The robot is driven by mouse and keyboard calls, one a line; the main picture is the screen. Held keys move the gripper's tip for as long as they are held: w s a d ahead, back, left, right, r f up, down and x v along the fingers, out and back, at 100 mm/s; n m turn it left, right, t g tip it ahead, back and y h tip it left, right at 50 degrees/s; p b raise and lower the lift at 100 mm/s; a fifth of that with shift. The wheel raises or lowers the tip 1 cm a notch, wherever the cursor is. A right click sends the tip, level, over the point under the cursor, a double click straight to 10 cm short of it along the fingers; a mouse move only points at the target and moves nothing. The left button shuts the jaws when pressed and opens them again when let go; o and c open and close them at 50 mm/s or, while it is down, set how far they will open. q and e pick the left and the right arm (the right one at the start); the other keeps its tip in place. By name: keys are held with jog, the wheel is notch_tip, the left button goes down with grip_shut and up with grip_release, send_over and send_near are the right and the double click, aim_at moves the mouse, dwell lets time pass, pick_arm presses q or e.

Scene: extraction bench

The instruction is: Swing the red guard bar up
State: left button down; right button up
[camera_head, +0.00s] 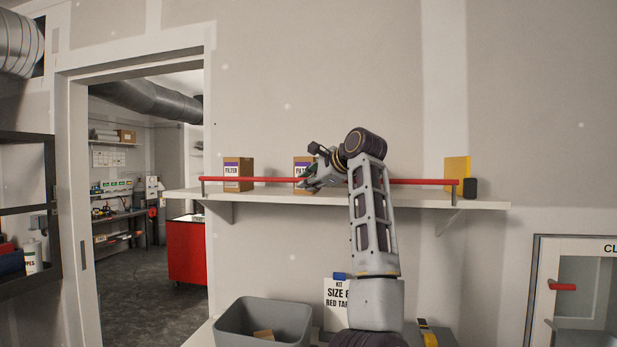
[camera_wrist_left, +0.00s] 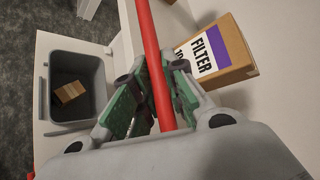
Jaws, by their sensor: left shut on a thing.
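The red guard bar (camera_head: 250,179) runs level along the front of the wall shelf in the head view, with a dark post at each end. My left gripper (camera_head: 309,180) is at the bar near its middle. In the left wrist view the bar (camera_wrist_left: 149,40) passes between the green-padded fingers of the gripper (camera_wrist_left: 150,92), which is shut on it. The fingers and my arm hide part of the bar. My right gripper is not in view.
The shelf (camera_head: 330,198) holds two filter boxes (camera_head: 246,168), one right behind my gripper, and a yellow item (camera_head: 457,169) at the right. A grey bin (camera_head: 228,322) stands below. A white cabinet with a red handle (camera_head: 563,287) is at lower right.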

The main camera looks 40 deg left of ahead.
pick_arm(q)
jog(key=shift+r, duration=0.3)
pick_arm(e)
jog(key=shift+a+r, duration=0.35)
jog(key=shift+a, duration=0.15)
jog(key=shift+d, duration=0.1)
pick_arm(q)
jog(key=c, duration=1.5)
grip_release()
jog(key=shift+o, duration=0.2)
jog(key=shift+s, duration=0.1)
pick_arm(e)
jog(key=shift+d, duration=0.35)
pick_arm(q)
jog(key=shift+f, duration=0.15)
jog(key=shift+d+r, duration=0.2)
jog(key=shift+d, duration=0.3)
jog(key=v, duration=1.1)
pick_arm(e)
jog(key=shift+a, duration=0.15)
